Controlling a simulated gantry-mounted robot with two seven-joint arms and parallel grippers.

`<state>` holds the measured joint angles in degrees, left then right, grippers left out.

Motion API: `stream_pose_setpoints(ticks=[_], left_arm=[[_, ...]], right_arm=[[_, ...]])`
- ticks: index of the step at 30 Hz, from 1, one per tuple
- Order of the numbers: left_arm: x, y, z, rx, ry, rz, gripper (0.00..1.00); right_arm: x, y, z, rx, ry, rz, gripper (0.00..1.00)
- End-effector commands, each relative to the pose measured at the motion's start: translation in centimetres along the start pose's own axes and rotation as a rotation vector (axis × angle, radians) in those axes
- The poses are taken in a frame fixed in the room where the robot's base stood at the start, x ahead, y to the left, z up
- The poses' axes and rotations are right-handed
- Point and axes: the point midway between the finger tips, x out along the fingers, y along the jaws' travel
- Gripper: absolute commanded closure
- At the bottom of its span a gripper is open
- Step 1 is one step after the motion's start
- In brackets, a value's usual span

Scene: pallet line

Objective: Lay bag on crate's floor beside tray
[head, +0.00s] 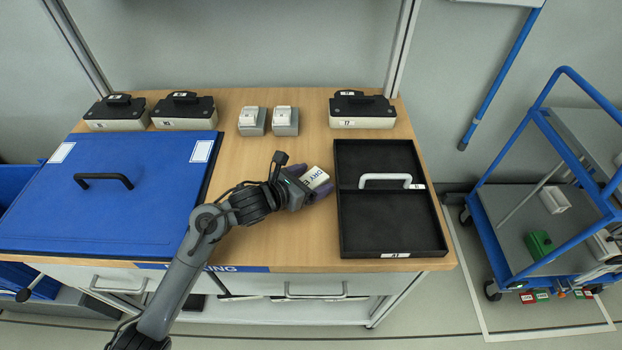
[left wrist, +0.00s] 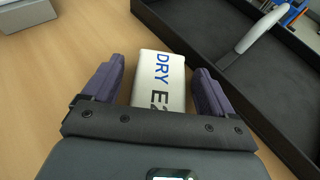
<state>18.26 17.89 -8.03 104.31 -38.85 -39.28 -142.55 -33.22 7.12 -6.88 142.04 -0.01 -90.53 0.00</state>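A small white bag (head: 316,178) marked "DRY" lies on or just above the wooden table, left of the black tray. It also shows in the left wrist view (left wrist: 160,82), between the purple fingers. My left gripper (head: 310,181) is open around it, with a gap at the bag's left side. The black tray (head: 395,254) has a white handle, a divider and a label "A1"; no items show in it. A large flat blue lid-like panel (head: 120,225) with a dark handle covers the table's left part. Whether a crate is under it is hidden. My right gripper is out of view.
Black-topped boxes (head: 117,112) and two small grey boxes (head: 252,121) stand along the back, with another box (head: 362,110) behind the tray. Blue bins (head: 14,183) show at the left edge. A blue cart (head: 540,235) stands right. Bare tabletop lies behind my gripper.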

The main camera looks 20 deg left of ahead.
Motion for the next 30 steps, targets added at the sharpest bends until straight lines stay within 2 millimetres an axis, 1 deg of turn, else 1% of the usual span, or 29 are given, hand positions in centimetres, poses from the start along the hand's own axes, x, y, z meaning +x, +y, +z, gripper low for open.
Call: stream_pose_setpoints(ticks=[8,13,17,24,30], left_arm=[[0.0,0.0,0.0,-0.001,0.0,0.0,0.12],[-0.4,0.0,0.4,-0.001,0.001,0.001,0.12],[-2.2,0.1,0.4,0.002,0.001,0.002,0.12],[-6.7,0.0,0.4,0.005,0.003,0.002,0.12],[-9.9,0.0,0.4,0.003,0.002,0.001,0.12]], right_arm=[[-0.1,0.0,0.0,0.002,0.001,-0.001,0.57],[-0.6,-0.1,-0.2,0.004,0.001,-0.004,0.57],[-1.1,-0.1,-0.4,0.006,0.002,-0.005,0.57],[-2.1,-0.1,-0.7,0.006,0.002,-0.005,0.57],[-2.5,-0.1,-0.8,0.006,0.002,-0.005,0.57]])
